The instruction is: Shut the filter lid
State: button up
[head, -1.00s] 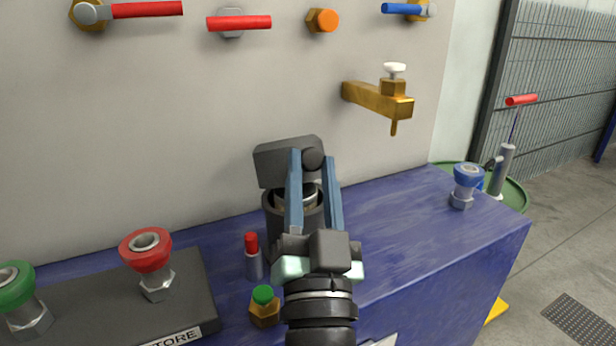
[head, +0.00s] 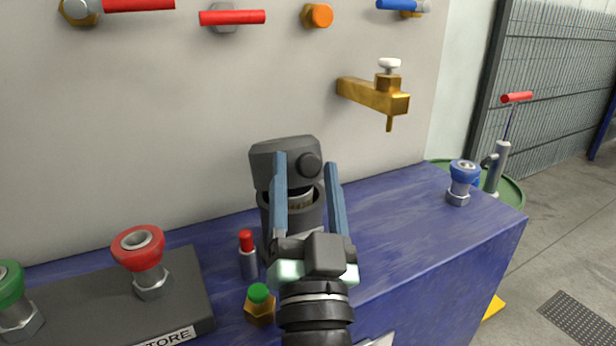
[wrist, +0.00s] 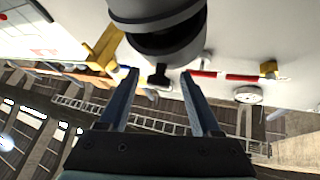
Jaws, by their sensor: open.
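The filter lid (head: 268,163) is a dark grey block with a round knob (head: 310,165) on its right part. It stands raised at the back of the dark cylindrical filter housing (head: 267,218), whose mouth shows open with a pale inside. My gripper (head: 305,161) is open, its two blue fingers spread in front of the housing and lid, with the knob seen between them. Whether they touch the lid cannot be told. In the wrist view my open fingers (wrist: 158,71) point toward a dark rounded body at the top, which I cannot surely identify.
A red-topped bottle (head: 248,256) and a green-capped brass fitting (head: 260,305) stand close left of my wrist. A red coupling (head: 139,248) sits on a dark plate farther left. A brass tap (head: 375,95) juts from the wall.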

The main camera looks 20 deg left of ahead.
jog(key=b+v, duration=0.3)
jog(key=v, duration=1)
dwell(0.5)
